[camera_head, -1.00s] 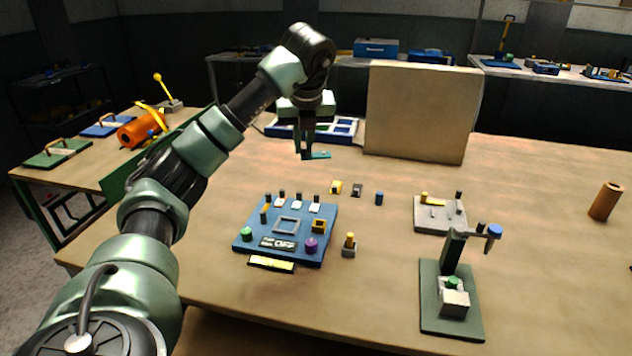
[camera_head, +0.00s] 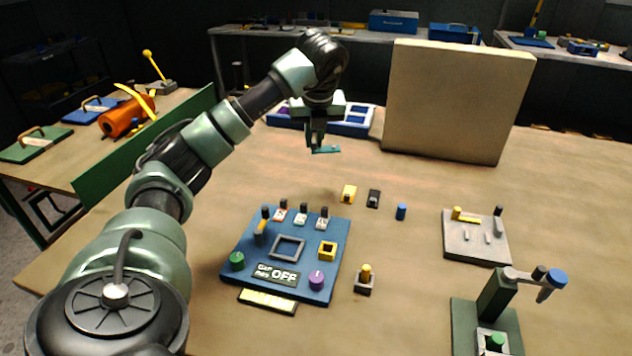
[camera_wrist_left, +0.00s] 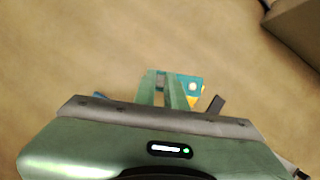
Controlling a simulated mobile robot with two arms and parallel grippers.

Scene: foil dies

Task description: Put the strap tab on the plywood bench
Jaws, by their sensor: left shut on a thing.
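The strap tab (camera_head: 328,150) is a small flat teal piece, held in my left gripper (camera_head: 316,142) at the far side of the plywood bench (camera_head: 265,178). In the left wrist view the tab (camera_wrist_left: 194,87) shows blue-teal with a pale round spot and a yellow part, partly hidden by the green fingers (camera_wrist_left: 163,88). My left gripper is shut on the tab and points down. The tab appears over bare bench top; the size of any gap beneath it is hard to tell. My right gripper is not in view.
A tall tan panel (camera_head: 455,100) stands right of the gripper, with a blue-and-white tray (camera_head: 355,128) behind it. Nearer are a blue control panel (camera_head: 240,262), small blocks (camera_head: 348,193), a grey plate (camera_head: 480,249) and a green stand (camera_head: 462,325). Bench between gripper and blocks is clear.

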